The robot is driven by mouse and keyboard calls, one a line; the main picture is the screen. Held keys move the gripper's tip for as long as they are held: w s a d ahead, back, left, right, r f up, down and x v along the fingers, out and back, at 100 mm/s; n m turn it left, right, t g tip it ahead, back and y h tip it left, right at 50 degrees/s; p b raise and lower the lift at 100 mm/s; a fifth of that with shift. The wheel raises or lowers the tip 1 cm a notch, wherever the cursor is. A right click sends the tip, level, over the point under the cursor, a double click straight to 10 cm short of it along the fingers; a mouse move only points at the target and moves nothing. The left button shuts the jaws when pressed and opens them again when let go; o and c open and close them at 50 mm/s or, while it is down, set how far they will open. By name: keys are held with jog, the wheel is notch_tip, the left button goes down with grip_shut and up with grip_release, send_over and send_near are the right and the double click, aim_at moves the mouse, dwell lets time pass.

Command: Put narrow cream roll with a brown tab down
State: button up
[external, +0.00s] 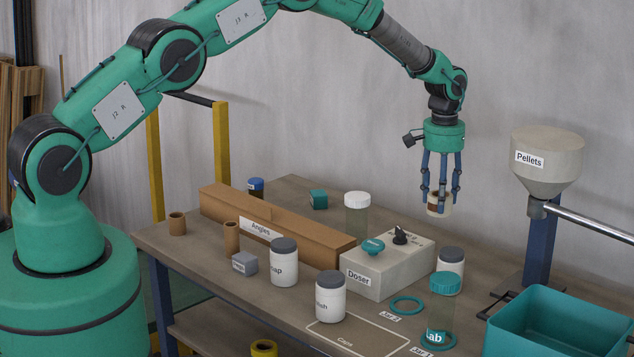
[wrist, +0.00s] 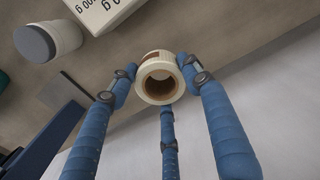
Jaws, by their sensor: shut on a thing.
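The narrow cream roll (external: 444,207) is between the blue fingers of my gripper (external: 440,198) in the external view, above the back right of the table. In the wrist view, the cream roll (wrist: 160,64) shows its open core with a brown inside, and my gripper (wrist: 162,80) is shut on it with three fingers around it. A small brown patch shows on the roll in the external view. The fingers partly cover the roll there.
A teal-lidded jar (external: 440,305), teal rings (external: 406,305) and a teal bin (external: 560,330) are nearer. The Pellets hopper (external: 547,165) stands right.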

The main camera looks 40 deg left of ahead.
jog(key=shift+s+d+n, duration=0.1)
jog(key=shift+d+n, duration=0.2)
jog(key=shift+d, duration=0.75)
jog(key=shift+f, duration=3.1)
jog(key=shift+b, duration=0.3)
jog(key=shift+f, duration=1.85)
jog(key=shift+f, duration=0.15)
jog(key=o, duration=1.2)
jog(key=shift+c, duration=0.2)
